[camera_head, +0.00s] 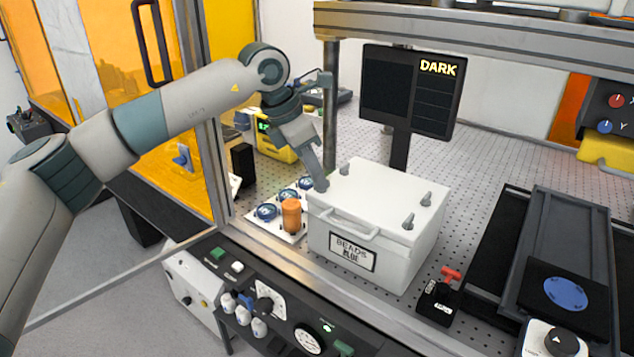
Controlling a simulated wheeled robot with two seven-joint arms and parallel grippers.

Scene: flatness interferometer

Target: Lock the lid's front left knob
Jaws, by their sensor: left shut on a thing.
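A white box labelled BEADS (352,250) stands on the perforated bench, with its white lid (385,190) on top and a handle along the front. Two grey knobs show at the lid's right side, the front right knob (408,221) and the back right knob (427,198). My left gripper (322,186) reaches down to the lid's front left corner and is shut there on the front left knob, which its fingers hide. I cannot tell how that knob is turned. My right gripper is not in view.
An orange bottle (291,215) and blue round parts (266,212) stand close left of the box. A black screen reading DARK (410,90) and a metal post (330,110) stand behind. A control panel (290,310) runs along the front.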

